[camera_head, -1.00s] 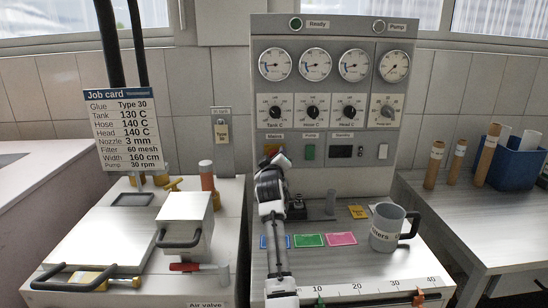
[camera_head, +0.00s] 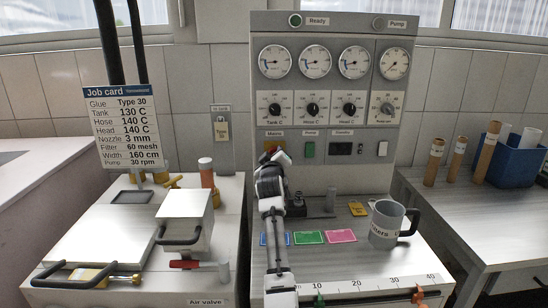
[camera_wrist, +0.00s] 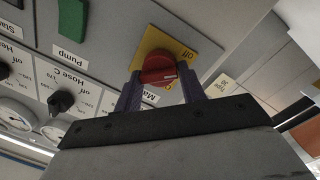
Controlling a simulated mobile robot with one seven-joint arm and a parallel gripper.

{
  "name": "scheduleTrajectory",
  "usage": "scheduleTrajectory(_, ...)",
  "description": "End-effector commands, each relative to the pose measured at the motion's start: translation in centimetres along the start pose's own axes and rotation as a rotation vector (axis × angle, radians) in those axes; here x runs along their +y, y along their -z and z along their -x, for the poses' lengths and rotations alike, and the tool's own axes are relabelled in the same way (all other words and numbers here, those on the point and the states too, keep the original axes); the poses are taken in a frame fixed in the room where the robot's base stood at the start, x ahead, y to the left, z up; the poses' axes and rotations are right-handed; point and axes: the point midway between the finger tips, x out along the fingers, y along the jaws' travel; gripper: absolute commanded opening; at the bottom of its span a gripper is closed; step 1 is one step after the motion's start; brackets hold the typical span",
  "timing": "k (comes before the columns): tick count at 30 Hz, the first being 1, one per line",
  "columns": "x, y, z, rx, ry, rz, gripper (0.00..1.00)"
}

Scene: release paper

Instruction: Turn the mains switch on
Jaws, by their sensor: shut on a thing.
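The mains switch is a red round knob on a yellow plate (camera_wrist: 205,50), seen close in the wrist view. My gripper (camera_wrist: 160,82) is shut on the red knob (camera_wrist: 158,67), with a dark purple finger on either side. In the head view my gripper (camera_head: 272,160) reaches up to the panel under the Mains label and covers most of the switch.
Above are several dials and gauges. On the bench below stand a grey mug (camera_head: 384,222) and coloured cards (camera_head: 308,238). The job card (camera_head: 124,128) stands at left.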

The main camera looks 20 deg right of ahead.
Motion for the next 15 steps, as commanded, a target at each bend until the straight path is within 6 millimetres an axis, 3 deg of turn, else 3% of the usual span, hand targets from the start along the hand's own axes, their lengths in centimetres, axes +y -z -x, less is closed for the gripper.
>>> scheduleTrajectory(15, -0.11, 0.04, -0.03, -0.026, 0.03, -0.399, 0.17)
